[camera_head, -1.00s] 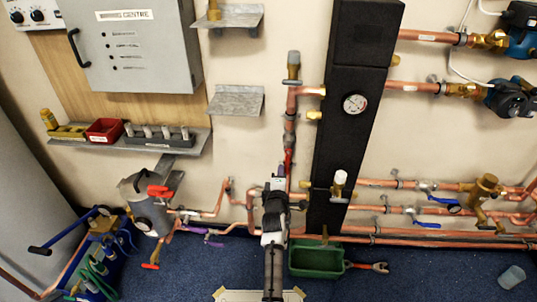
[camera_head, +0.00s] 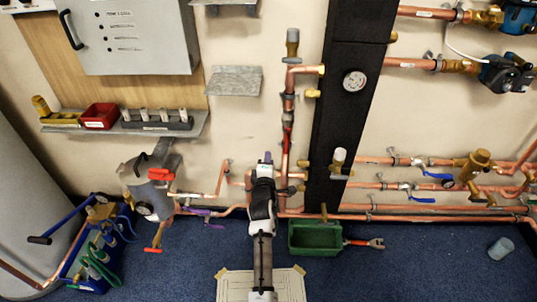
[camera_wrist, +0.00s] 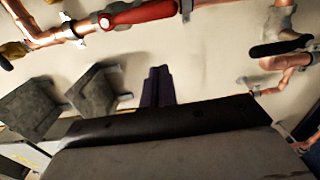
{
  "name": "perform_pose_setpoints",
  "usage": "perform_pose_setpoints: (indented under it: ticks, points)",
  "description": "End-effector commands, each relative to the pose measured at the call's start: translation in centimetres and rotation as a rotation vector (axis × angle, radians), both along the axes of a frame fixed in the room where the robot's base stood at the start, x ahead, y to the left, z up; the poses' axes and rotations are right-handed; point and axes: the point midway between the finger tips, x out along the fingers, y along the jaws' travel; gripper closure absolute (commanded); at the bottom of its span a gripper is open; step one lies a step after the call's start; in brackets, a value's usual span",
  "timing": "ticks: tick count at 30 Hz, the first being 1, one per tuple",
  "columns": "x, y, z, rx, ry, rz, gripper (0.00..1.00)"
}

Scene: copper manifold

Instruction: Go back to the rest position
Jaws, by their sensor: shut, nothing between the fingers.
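My gripper (camera_head: 267,158) is at the end of my arm, low in front of the wall, just left of the vertical copper pipe with the red valve handle (camera_head: 287,140). Its purple fingers also show in the wrist view (camera_wrist: 158,87), pressed together with nothing between them. They appear against bare cream wall in that view, apart from the pipes. My dark wrist body hides the lower part of the wrist view.
The black manifold column (camera_head: 345,110) stands right of my gripper, with copper pipes beyond it. A green bin (camera_head: 315,238) sits on the blue floor. Grey shelves (camera_head: 236,80) jut out above.

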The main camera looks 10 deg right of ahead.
Motion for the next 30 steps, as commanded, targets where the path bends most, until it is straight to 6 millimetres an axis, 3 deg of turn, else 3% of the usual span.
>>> perform_pose_setpoints:
  ticks: [3,10,22,26,30]
  points:
    - [-2.5,0.6,0.1,0.001,0.000,-0.002,1.00]
    - [-5.7,1.8,0.0,0.001,0.001,0.000,1.00]
    - [-7.0,2.1,0.2,-0.002,-0.002,0.000,1.00]
    - [-6.1,4.2,2.3,0.027,-0.054,0.043,1.00]
    - [-4.7,9.1,7.4,0.105,-0.174,0.149,1.00]
